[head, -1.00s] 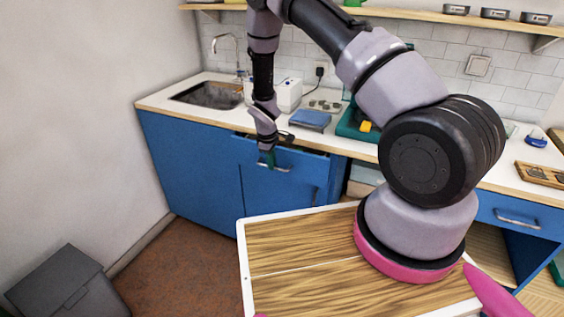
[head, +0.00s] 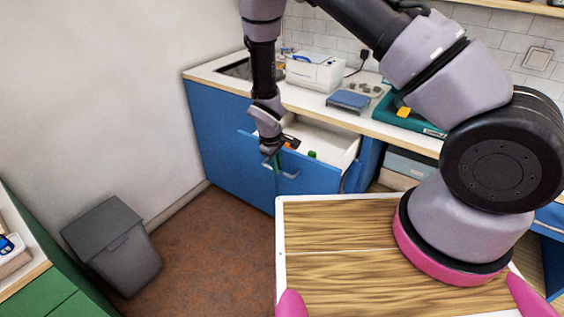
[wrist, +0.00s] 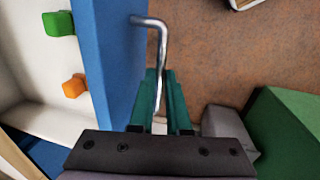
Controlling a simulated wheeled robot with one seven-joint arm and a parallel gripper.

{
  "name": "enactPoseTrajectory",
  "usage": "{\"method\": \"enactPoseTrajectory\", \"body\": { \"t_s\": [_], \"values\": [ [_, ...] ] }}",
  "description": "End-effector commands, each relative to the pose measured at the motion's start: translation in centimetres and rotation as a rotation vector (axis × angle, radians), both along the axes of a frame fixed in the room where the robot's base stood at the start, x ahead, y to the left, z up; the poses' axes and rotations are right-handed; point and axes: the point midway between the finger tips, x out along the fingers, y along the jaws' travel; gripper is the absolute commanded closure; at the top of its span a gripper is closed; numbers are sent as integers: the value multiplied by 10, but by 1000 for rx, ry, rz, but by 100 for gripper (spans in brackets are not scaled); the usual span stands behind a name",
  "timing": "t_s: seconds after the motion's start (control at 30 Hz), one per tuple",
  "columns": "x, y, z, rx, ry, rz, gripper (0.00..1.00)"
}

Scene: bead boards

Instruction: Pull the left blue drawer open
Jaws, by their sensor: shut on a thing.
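The left blue drawer (head: 308,176) stands pulled out from the counter in the head view, with its white inside showing. Its blue front also shows in the wrist view (wrist: 108,50). My gripper (head: 277,161) is at the drawer front. In the wrist view my gripper's green fingers (wrist: 162,95) are shut around the metal bar handle (wrist: 152,22). The handle (head: 290,174) also shows in the head view, partly hidden by the gripper. Inside the drawer lie a green block (wrist: 58,23) and an orange block (wrist: 74,86); part of the inside is hidden by my arm.
A grey bin (head: 112,245) stands on the brown floor at the left. A green cabinet (head: 62,285) is at the lower left. On the counter are a white box (head: 315,73) and a blue scale-like object (head: 348,101). The floor before the drawer is clear.

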Motion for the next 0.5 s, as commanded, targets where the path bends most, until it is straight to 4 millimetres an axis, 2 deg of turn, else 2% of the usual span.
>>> {"method": "enactPoseTrajectory", "body": {
  "t_s": [0.4,0.43,0.5],
  "values": [
    [-2,1,1,0,0,-1,100],
    [-2,1,1,0,0,-1,78],
    [-2,1,1,0,0,-1,55]
  ]
}}
